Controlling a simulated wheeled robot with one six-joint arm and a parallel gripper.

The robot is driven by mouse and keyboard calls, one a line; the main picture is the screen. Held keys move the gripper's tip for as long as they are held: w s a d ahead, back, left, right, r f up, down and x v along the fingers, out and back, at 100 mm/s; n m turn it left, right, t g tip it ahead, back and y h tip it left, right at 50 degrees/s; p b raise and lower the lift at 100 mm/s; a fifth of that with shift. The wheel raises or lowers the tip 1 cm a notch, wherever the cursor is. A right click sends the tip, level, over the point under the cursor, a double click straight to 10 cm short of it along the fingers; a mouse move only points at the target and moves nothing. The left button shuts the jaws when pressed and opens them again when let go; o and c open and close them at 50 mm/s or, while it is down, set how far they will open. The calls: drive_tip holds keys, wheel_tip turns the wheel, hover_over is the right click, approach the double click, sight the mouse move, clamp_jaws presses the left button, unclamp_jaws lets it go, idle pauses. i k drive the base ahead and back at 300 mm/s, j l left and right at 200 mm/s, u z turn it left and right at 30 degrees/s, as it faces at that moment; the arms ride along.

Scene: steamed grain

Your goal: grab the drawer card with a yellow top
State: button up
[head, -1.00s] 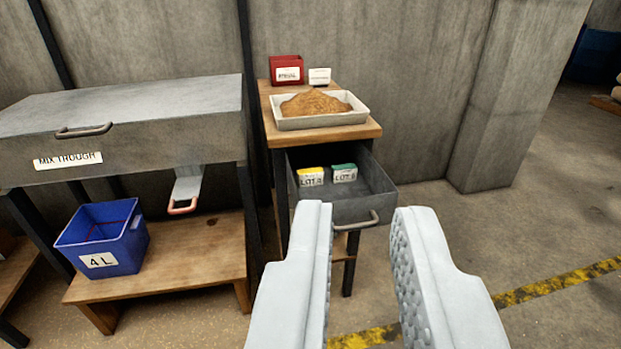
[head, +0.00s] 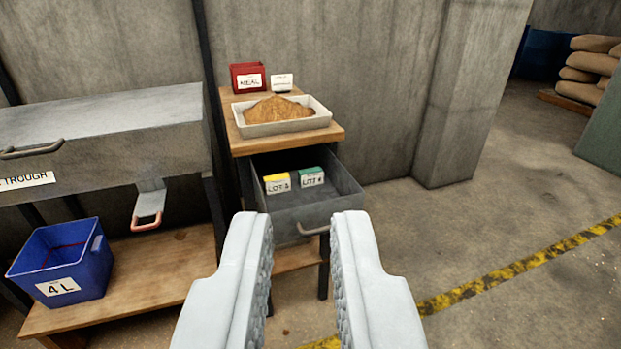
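The drawer card with a yellow top (head: 277,184) stands in the open grey drawer (head: 340,200), toward its left back. Its white face carries a LOT label. A similar card with a green top (head: 311,178) stands just right of it. My gripper (head: 302,222) is open and empty, its two pale fingers pointing toward the drawer front. In the picture the fingertips lie just below the cards, near the drawer's front.
A tray of brown meal (head: 283,126) sits on the wooden stand above the drawer, with a red MEAL box (head: 248,78) and a white card (head: 282,83) behind. Left are the mix trough (head: 100,135) and a blue 4 L bin (head: 65,262). Floor at right is clear.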

sight(274, 184)
drive_tip(key=i+j, duration=0.25)
drive_tip(key=j, duration=0.15)
drive_tip(key=i+j, duration=0.5)
drive_tip(key=j, duration=0.25)
drive_tip(key=i+j+z, duration=0.1)
drive_tip(key=j, duration=0.3)
drive_tip(key=i+j, duration=0.6)
drive_tip(key=j, duration=0.2)
